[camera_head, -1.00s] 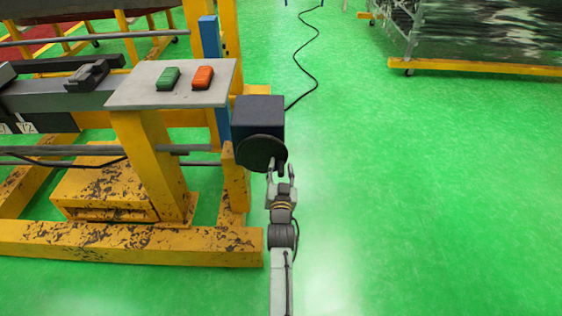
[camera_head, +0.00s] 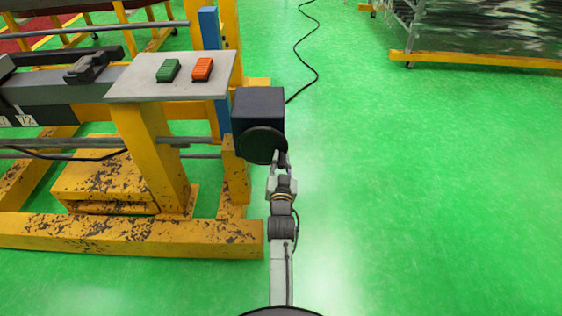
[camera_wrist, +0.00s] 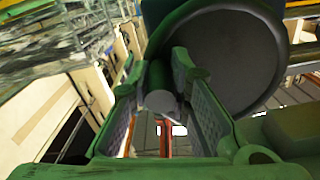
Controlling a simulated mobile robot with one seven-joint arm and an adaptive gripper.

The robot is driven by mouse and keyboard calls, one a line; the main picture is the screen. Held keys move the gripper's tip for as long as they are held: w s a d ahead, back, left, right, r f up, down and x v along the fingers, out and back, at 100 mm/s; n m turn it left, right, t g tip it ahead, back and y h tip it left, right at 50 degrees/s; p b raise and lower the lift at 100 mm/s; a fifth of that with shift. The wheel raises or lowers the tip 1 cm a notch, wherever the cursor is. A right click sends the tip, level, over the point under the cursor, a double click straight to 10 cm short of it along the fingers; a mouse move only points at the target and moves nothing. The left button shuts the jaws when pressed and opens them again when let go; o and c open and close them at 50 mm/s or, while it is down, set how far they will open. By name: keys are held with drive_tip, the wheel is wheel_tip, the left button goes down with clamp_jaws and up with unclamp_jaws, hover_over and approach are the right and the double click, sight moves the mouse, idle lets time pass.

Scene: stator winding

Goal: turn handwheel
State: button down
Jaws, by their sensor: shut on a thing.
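The handwheel (camera_head: 260,144) is a dark round disc on the front of a dark box (camera_head: 258,105) at the machine's right end. In the wrist view the handwheel (camera_wrist: 225,55) fills the upper right, with its short grey handle (camera_wrist: 160,92) standing out near the rim. My gripper (camera_head: 282,161) is at the lower right of the disc. In the wrist view my gripper (camera_wrist: 163,95) has its two fingers on either side of the handle, shut on it. The handle is mostly hidden by the fingers in the head view.
The yellow machine frame (camera_head: 130,237) stands left of my arm. A grey panel (camera_head: 140,88) carries a green button (camera_head: 168,70) and an orange button (camera_head: 202,69). A black cable (camera_head: 305,60) runs across the floor behind. The green floor (camera_head: 430,190) at right is clear.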

idle(0.4)
drive_tip(key=shift+f+m, duration=0.25)
drive_tip(key=shift+m, duration=0.05)
drive_tip(key=shift+a+f+m+b, duration=0.1)
drive_tip(key=shift+a+m+b, duration=0.05)
drive_tip(key=shift+m+b, duration=0.2)
drive_tip(key=shift+a, duration=0.1)
drive_tip(key=c, duration=1.6)
unclamp_jaws()
drive_tip(key=shift+o, duration=0.6)
